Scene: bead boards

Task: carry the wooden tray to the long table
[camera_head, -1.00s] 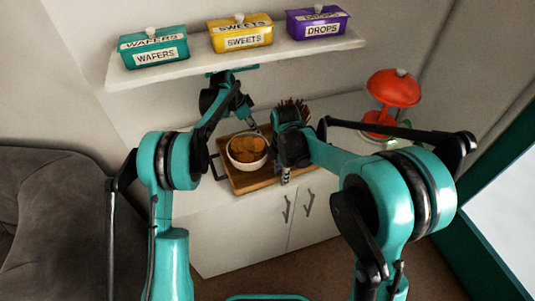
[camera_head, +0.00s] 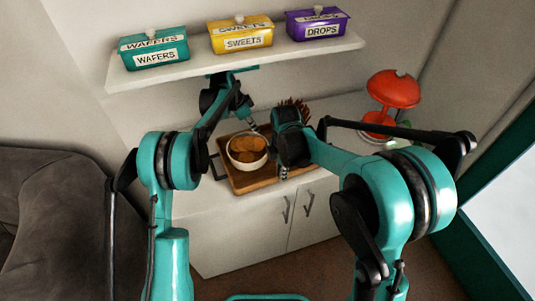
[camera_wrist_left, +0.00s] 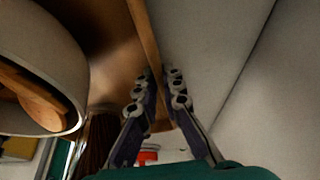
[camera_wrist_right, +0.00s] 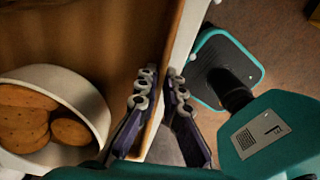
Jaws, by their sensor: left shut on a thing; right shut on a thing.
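The wooden tray (camera_head: 240,186) rests on top of the white cabinet, with a dark handle at its left end. A white bowl (camera_head: 247,164) of brown biscuits stands on it. My left gripper (camera_head: 259,129) is at the tray's far side; in the left wrist view its fingers (camera_wrist_left: 161,80) are shut on the tray's rim (camera_wrist_left: 143,30). My right gripper (camera_head: 283,173) is at the near side; in the right wrist view its fingers (camera_wrist_right: 161,78) are shut on the near rim (camera_wrist_right: 170,50). My right forearm hides the tray's right part.
The white cabinet (camera_head: 245,235) has dark door handles. A shelf above holds teal (camera_head: 154,49), yellow (camera_head: 241,36) and purple (camera_head: 318,23) boxes. A red lamp-like thing (camera_head: 392,90) stands at right. A brown spiky thing (camera_head: 296,106) is behind the tray. A grey sofa (camera_head: 55,220) is at left.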

